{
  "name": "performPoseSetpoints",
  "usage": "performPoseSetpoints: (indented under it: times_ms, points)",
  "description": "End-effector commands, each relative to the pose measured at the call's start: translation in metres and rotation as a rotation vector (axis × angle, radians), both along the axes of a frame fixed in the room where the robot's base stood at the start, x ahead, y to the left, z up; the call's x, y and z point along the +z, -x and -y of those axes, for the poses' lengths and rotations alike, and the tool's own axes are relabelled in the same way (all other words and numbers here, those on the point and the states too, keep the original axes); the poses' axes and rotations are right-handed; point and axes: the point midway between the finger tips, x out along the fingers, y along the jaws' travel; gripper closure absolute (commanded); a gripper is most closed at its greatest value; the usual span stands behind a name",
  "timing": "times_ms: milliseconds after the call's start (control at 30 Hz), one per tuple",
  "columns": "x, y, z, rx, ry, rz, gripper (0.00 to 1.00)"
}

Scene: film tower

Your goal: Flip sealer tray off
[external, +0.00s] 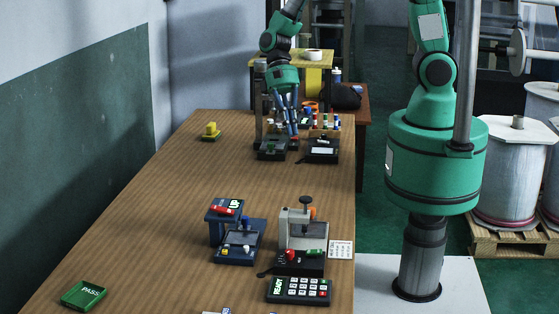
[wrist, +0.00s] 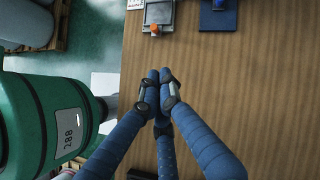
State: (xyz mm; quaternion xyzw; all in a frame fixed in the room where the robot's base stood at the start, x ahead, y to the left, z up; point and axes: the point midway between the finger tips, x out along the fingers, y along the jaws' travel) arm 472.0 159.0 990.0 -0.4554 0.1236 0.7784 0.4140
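No part is legibly labelled as the sealer tray. A dark blue machine (external: 239,240) with a flat tray-like plate, a red switch part and an "UP" sign stands on the near half of the table. Beside it is a grey-framed press (external: 303,238) with a black knob and a red button. The press (wrist: 158,14) and the blue machine (wrist: 218,16) are partly cut off at the top of the wrist view. My gripper (external: 291,128) hangs over the far end of the table, well away from both. Its blue fingertips (wrist: 160,77) are together, with nothing visible between them.
A dark keypad (external: 298,290) reading "READY" lies in front of the press. Small dark devices (external: 321,149) sit close below my gripper. The middle of the wooden table (external: 225,170) is clear.

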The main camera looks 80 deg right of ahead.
Motion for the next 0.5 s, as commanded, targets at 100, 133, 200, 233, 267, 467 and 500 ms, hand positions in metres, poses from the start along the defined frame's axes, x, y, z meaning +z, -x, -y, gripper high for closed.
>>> performPoseSetpoints:
  times_ms: [100,133,200,233,267,467,500]
  points:
    - [-0.025,-0.001,-0.007,-0.044,-0.013,-0.061,1.0]
    - [-0.031,0.0,-0.009,-0.055,-0.016,-0.076,1.0]
    - [-0.044,-0.001,-0.013,-0.083,-0.023,-0.108,1.0]
    - [-0.05,-0.001,-0.014,-0.093,-0.026,-0.122,1.0]
    - [-0.055,-0.001,-0.016,-0.105,-0.029,-0.135,1.0]
    - [-0.086,0.001,-0.024,-0.166,-0.04,-0.209,1.0]
    - [-0.09,0.001,-0.025,-0.174,-0.041,-0.219,1.0]
